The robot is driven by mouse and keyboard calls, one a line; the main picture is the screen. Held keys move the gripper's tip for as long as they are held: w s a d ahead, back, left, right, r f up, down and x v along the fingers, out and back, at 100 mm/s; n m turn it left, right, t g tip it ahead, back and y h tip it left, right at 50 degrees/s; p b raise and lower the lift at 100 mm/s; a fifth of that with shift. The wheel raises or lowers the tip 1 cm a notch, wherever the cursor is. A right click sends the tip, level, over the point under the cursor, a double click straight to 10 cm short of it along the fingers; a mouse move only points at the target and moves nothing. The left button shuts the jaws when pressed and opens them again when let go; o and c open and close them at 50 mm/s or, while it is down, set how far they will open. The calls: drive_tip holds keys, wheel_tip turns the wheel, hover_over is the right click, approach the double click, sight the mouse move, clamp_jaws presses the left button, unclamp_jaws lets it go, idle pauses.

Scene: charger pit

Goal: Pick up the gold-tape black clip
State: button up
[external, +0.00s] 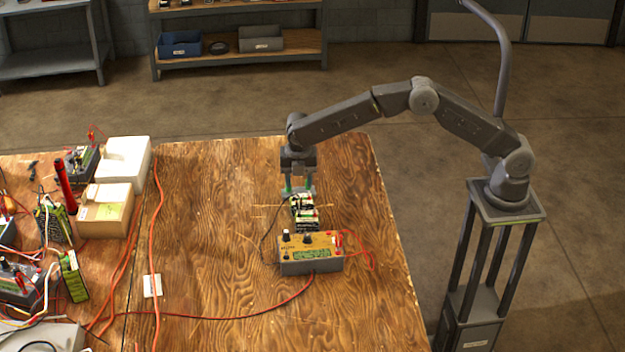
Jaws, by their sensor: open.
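My gripper (299,187) points down over the right part of the wooden table, its two fingers apart. It is just behind a small battery pack (306,222) with black, white and green sides. I cannot tell whether the fingers touch anything. A thin black lead (263,235) leaves the left side of a charger box (311,262) and curves up toward the pack near my gripper. The gold-tape black clip is too small to make out; it may be hidden by the gripper or pack.
Red leads (362,250) loop at the charger's right side. A red cable (240,317) crosses the front of the table (215,230). White boxes (124,160), more chargers and tangled wires crowd the left. The table between them and the charger is mostly clear.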

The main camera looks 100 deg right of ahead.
sight(299, 198)
wheel_tip(299, 198, down, 9)
drive_tip(key=shift+f, duration=0.15)
idle(0.4)
drive_tip(key=c, duration=0.8)
drive_tip(key=shift+r, duration=0.65)
wheel_tip(299, 198, up, 3)
drive_tip(key=shift+f, duration=0.1)
drive_tip(key=s+a+r, duration=0.1)
drive_tip(key=a+r, duration=0.1)
drive_tip(key=a, duration=0.1)
drive_tip(key=s+a+r, duration=0.1)
drive_tip(key=a+r, duration=0.1)
drive_tip(key=a, duration=0.2)
drive_tip(key=s+a+r, duration=0.1)
drive_tip(key=a+r, duration=0.2)
drive_tip(key=a, duration=0.1)
drive_tip(key=shift+s, duration=0.4)
